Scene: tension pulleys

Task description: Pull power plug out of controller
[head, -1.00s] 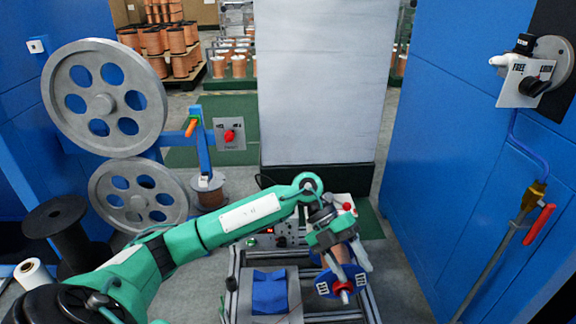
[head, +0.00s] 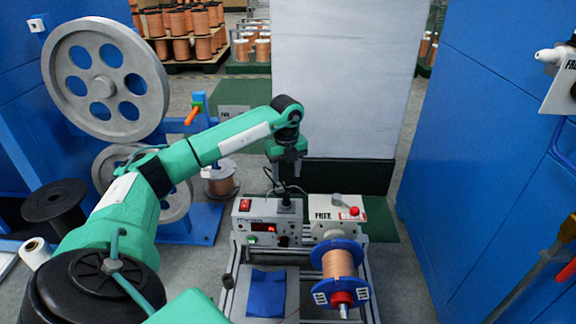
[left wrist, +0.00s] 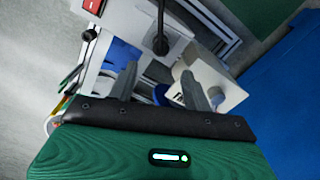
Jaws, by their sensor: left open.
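The controller (head: 262,232) is a grey box with a red lit display and a red switch, on the metal frame in the head view. The black power plug (head: 286,203) stands at its top, with a black cable rising from it. My left gripper (head: 287,182) points down just above the plug, open and empty. In the left wrist view, the plug (left wrist: 161,44) and its cable lie beyond the open fingertips of my left gripper (left wrist: 160,75), roughly in line with the gap. The controller (left wrist: 125,18) fills the upper middle. My right gripper is not in view.
Right of the controller is a grey box marked FREE (head: 325,212) with a red button. In front of it is a copper wire spool with blue flanges (head: 349,249). A blue cabinet (head: 480,150) stands to the right.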

